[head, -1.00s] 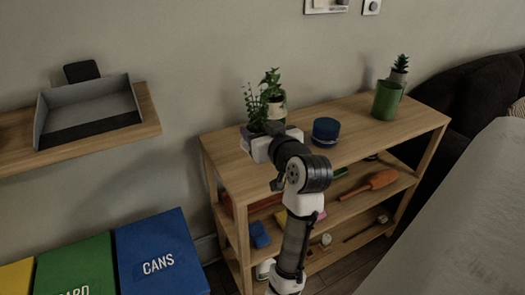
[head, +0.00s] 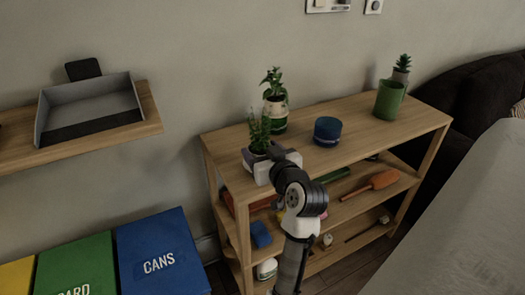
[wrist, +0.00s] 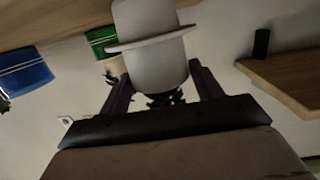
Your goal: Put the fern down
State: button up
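The fern (head: 259,131) is a feathery green plant in a pale pot, at the left end of the wooden shelf unit's top (head: 345,155). In the wrist view its light pot (wrist: 150,45) sits between my two dark fingers, with dark leaves showing behind. My gripper (head: 256,157) is shut on this pot, which looks upright. The gripper body hides the lower pot in the head view, so I cannot tell whether it touches the shelf top.
Behind the fern stands another potted plant (head: 275,105) in a green and white pot. A wall shelf (head: 150,110) holds a grey dustpan (head: 90,108).

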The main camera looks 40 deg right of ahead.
jog(key=shift+o, duration=1.3)
jog(key=shift+r, duration=0.15)
jog(key=v, duration=1.2)
jog(key=shift+b, duration=0.45)
jog(key=shift+a, duration=0.1)
